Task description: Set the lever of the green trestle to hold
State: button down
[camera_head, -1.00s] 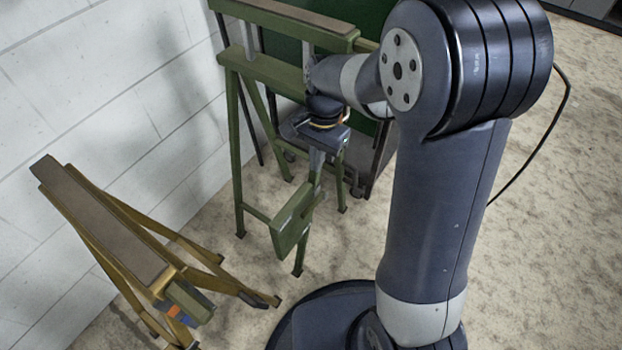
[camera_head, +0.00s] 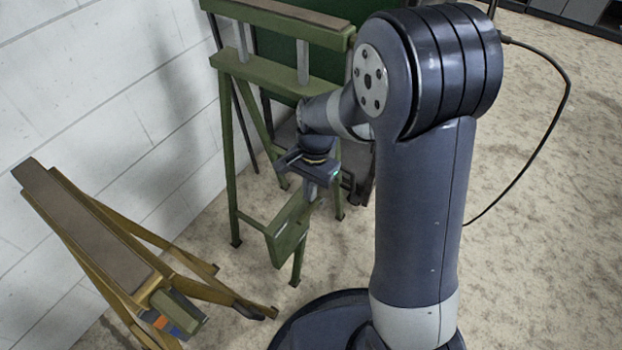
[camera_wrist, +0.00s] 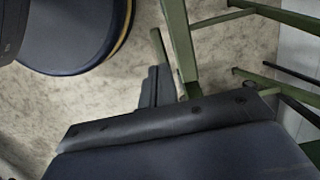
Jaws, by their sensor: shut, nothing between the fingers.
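The green trestle (camera_head: 268,72) stands beside the wall, behind and left of my arm in the head view. A green box-like part (camera_head: 288,236) sits low on its near side, and I cannot make out a separate lever or its setting. My gripper (camera_head: 311,196) points down just above and beside this part; I cannot tell whether they touch. In the wrist view my gripper (camera_wrist: 157,86) shows its fingers together with nothing between them. A green trestle leg (camera_wrist: 181,45) runs close to their right. My wrist hides part of the trestle.
A yellow trestle (camera_head: 110,235) with a brown top stands at the left, a box with coloured patches (camera_head: 170,312) at its near end. A white block wall (camera_head: 110,90) bounds the left. A dark green panel (camera_head: 285,50) stands behind. Open floor (camera_head: 540,220) lies right.

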aim_at(306, 213)
jog(key=f, duration=0.1)
jog(key=f+b, duration=0.1)
jog(key=f, duration=0.1)
jog(key=f+b, duration=0.1)
jog(key=f, duration=0.1)
jog(key=shift+s+a+f, duration=0.2)
jog(key=shift+s+a, duration=0.05)
jog(key=shift+s, duration=0.1)
